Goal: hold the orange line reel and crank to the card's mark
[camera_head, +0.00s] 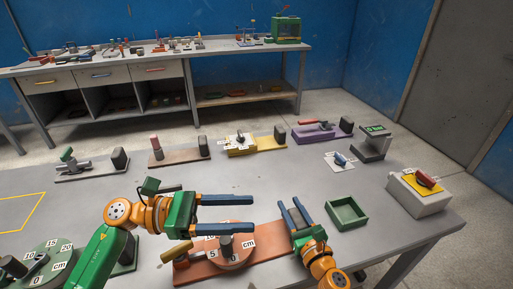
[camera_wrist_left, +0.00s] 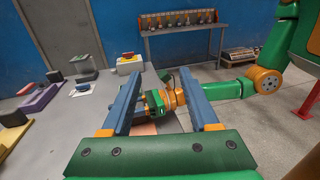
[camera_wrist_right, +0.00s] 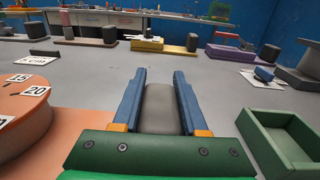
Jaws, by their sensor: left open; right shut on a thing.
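The orange line reel has a flat orange base (camera_head: 272,246) and a round orange dial (camera_head: 235,257) with numbers. A dark knob (camera_head: 225,246) stands on the dial, partly behind my left gripper. My left gripper (camera_head: 252,214) is open and empty above the dial, fingers pointing right. My right gripper (camera_head: 290,203) is shut on the grey post at the base's right end; the post shows between its fingers in the right wrist view (camera_wrist_right: 160,108). That view also shows the dial (camera_wrist_right: 18,108) and a white card (camera_wrist_right: 34,58) that seems to read 5 cm.
A green dial (camera_head: 45,262) with numbers stands at the left. An empty green tray (camera_head: 346,214) is right of my right gripper. Several other fixtures, one yellow (camera_head: 262,143) and one purple (camera_head: 322,133), line the table's far side. A white box (camera_head: 418,195) stands at the right.

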